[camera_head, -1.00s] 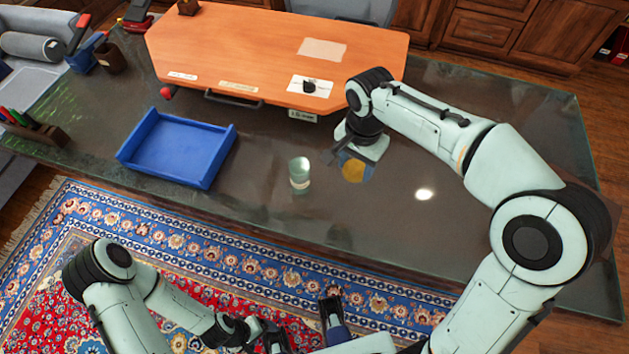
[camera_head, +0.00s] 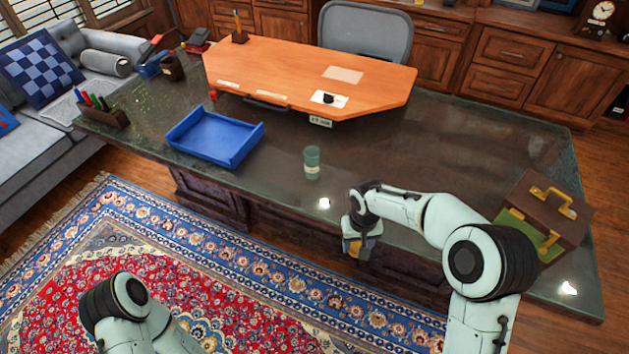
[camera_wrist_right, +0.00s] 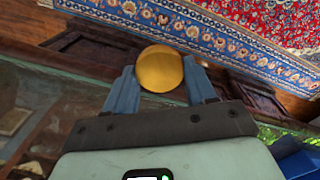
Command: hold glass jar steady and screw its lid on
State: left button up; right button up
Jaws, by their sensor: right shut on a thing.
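The glass jar (camera_head: 312,162) stands upright on the dark desk top, near its front edge, with nothing touching it. My right gripper (camera_head: 356,250) is in front of the desk's front edge, lower right of the jar in the head view. It is shut on the round gold lid (camera_wrist_right: 160,69), which shows between the two blue-grey fingers (camera_wrist_right: 160,88) in the right wrist view. In the head view the lid (camera_head: 353,246) is small and partly hidden. The lid and the jar are apart. My left arm shows at the lower left of the head view; its gripper is out of view.
The blue tray (camera_head: 215,138) lies left of the jar. An orange raised board (camera_head: 290,72) is behind it. A brown case with gold handles (camera_head: 545,215) stands at the desk's right end. The desk around the jar is clear. A patterned rug (camera_head: 200,250) covers the floor.

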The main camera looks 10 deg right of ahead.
aim_at(312, 155)
jog(key=z, duration=1.6)
jog(key=j, duration=0.9)
jog(key=k+j, duration=0.1)
jog(key=j, duration=0.85)
jog(key=z, duration=0.05)
